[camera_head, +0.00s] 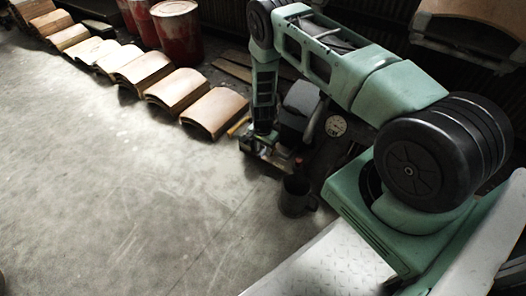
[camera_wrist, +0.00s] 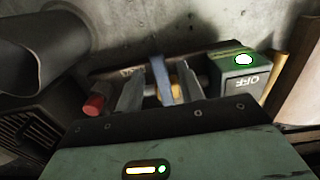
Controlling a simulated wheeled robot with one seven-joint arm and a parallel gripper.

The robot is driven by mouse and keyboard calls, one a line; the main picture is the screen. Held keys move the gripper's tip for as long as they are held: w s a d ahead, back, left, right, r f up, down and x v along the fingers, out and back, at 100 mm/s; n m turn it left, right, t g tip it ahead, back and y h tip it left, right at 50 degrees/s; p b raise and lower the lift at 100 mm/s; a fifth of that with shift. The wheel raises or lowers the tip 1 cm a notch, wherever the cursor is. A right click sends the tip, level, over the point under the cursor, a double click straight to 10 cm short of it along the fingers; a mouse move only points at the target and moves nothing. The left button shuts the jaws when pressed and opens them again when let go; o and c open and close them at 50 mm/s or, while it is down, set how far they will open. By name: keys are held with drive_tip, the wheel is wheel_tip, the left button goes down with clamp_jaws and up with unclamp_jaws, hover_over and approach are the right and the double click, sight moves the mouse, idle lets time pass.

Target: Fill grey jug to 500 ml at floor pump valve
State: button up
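The dark grey jug (camera_head: 295,195) stands on the concrete floor in the head view, just in front of the pump. A dark cylinder that looks like the jug (camera_wrist: 45,45) shows at top left in the wrist view. My gripper (camera_head: 268,158) points down at the pump's valve fittings. In the wrist view my gripper (camera_wrist: 160,92) is open, with a blue valve lever (camera_wrist: 160,72) between its two fingers and no clear contact. The water level in the jug cannot be seen.
A green box (camera_wrist: 240,72) marked OFF with a lit button sits right of the fingers. A red knob (camera_wrist: 95,104) is left. Curved tiles (camera_head: 215,110) line the floor beside red drums (camera_head: 177,32). Open floor (camera_head: 110,210) lies to the left.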

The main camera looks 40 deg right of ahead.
drive_tip(key=shift+f, duration=0.1)
clamp_jaws()
drive_tip(key=n+p, duration=0.1)
drive_tip(key=s+d+n+p, duration=0.1)
drive_tip(key=n, duration=0.1)
drive_tip(key=s+n, duration=0.1)
drive_tip(key=n, duration=0.1)
drive_tip(key=shift+s+d+p, duration=0.2)
drive_tip(key=shift+d+p, duration=0.1)
drive_tip(key=shift+p, duration=0.1)
unclamp_jaws()
wheel_tip(320, 180, up, 17)
drive_tip(key=p, duration=0.6)
drive_tip(key=shift+r, duration=0.2)
